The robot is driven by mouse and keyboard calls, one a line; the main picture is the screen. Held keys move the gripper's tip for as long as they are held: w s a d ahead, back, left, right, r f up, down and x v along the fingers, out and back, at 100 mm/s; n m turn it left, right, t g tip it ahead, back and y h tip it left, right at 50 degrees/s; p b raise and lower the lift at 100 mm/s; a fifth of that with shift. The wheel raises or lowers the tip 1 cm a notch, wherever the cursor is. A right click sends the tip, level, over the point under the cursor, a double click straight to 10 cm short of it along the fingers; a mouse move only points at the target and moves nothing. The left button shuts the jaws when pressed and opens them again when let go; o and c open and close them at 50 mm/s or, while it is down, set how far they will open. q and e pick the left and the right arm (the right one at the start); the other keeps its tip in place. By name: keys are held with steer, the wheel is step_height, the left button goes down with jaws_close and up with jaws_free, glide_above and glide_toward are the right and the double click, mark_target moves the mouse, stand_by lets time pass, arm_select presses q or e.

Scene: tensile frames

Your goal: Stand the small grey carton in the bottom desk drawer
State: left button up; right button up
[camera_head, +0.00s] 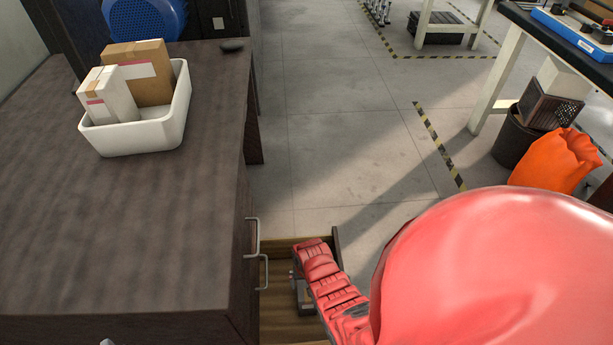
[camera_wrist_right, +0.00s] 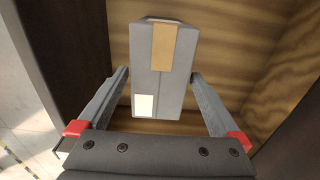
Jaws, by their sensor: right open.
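The small grey carton (camera_wrist_right: 142,60) shows in the right wrist view, with a tan tape strip and a white label. It is between the two fingers of my right gripper (camera_wrist_right: 160,76), which is open with a finger on each side of it. Wooden drawer boards lie behind the carton. In the head view my right gripper (camera_head: 301,290) reaches down into the open bottom drawer (camera_head: 285,328); my red arm hides part of the drawer, and I cannot make out the carton there. I cannot tell whether the carton touches the drawer floor.
On the dark desk (camera_head: 150,230) a white bin (camera_head: 135,138) holds a brown box (camera_head: 150,85) and a white box (camera_head: 105,100). Drawer handles (camera_head: 258,240) stick out from the desk's side. The floor (camera_head: 340,150) beyond the drawer is clear.

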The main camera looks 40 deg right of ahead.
step_height(320, 180, up, 11)
steer(key=p, duration=0.1)
steer(key=shift+f, duration=0.15)
steer(key=shift+s, duration=0.1)
stand_by(0.6)
